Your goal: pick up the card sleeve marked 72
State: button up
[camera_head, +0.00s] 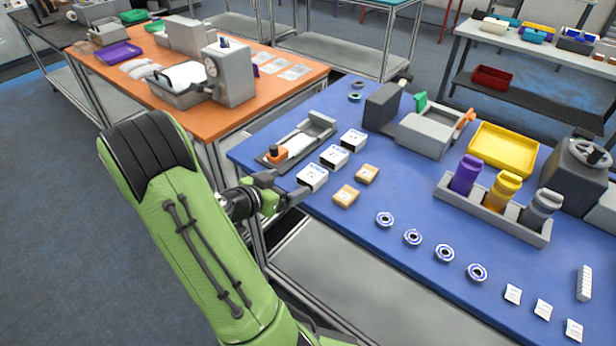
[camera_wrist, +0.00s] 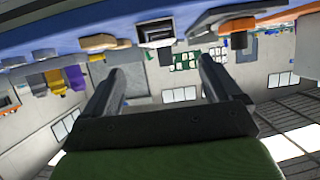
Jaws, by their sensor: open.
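My gripper (camera_head: 287,190) is at the table's left front edge, far left of the sleeves, beside the white boxes. In the wrist view its two fingers (camera_wrist: 162,72) are apart with nothing between them.
On the blue table (camera_head: 400,285), white boxes (camera_head: 312,177), tan blocks (camera_head: 346,195) and several ringed discs (camera_head: 412,237) lie between my gripper and the sleeves. A grey rack (camera_head: 520,227) holds bottles behind. A white ribbed block (camera_head: 584,283) stands near the sleeves.

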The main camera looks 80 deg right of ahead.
aim_at(313, 173)
jog(key=x, duration=0.9)
jog(key=shift+s+d+p, duration=0.1)
jog(key=shift+s+p, duration=0.1)
jog(key=shift+p, duration=0.15)
jog(key=c, duration=1)
